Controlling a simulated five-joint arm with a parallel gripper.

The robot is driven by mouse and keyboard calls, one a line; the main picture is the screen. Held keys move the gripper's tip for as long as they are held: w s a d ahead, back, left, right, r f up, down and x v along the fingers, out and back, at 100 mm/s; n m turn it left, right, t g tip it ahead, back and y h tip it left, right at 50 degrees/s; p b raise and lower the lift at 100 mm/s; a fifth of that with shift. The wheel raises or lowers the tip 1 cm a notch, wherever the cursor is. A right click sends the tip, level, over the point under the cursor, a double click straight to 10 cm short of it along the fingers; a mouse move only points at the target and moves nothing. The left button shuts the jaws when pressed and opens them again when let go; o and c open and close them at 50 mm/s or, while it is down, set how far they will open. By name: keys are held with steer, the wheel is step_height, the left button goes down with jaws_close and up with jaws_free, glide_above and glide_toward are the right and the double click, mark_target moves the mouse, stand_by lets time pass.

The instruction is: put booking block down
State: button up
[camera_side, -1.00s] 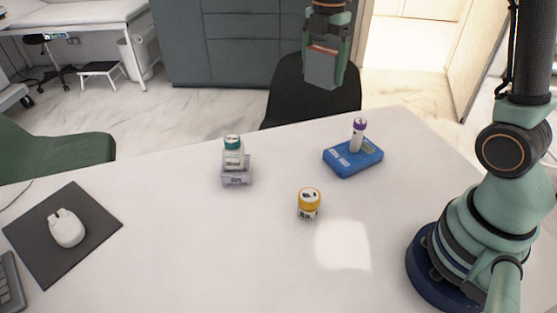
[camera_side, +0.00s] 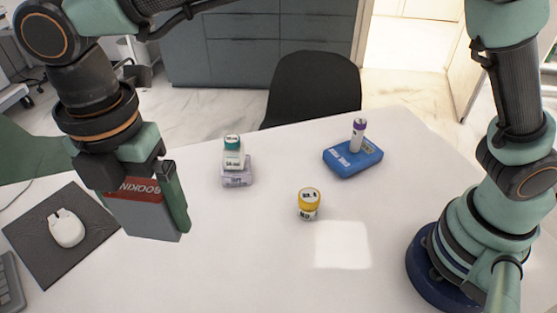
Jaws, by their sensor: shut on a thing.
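The booking block (camera_side: 146,217) is a grey block with a red label band reading "BOOKIN". My gripper (camera_side: 138,192) is shut on it at the left of the side view. The block hangs upright with its lower end in view in front of the mouse mat's right edge. I cannot tell exactly how high it is above the table (camera_side: 230,260). Part of its top is hidden by my gripper.
A white mouse (camera_side: 66,228) lies on a dark mat (camera_side: 48,265). A teal-capped bottle (camera_side: 233,152) stands on a pale block (camera_side: 237,178). A yellow-capped bottle (camera_side: 309,203) is mid-table. A purple-capped tube (camera_side: 357,135) stands on a blue box (camera_side: 352,160). The front middle is clear.

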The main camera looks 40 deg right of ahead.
steer(key=s+a, duration=0.3)
steer(key=shift+n, duration=0.3)
step_height(320, 180, down, 20)
steer(key=shift+s+f, duration=0.1)
steer(key=shift+f, duration=0.1)
steer(key=o, duration=1.1)
steer(key=shift+o, duration=0.2)
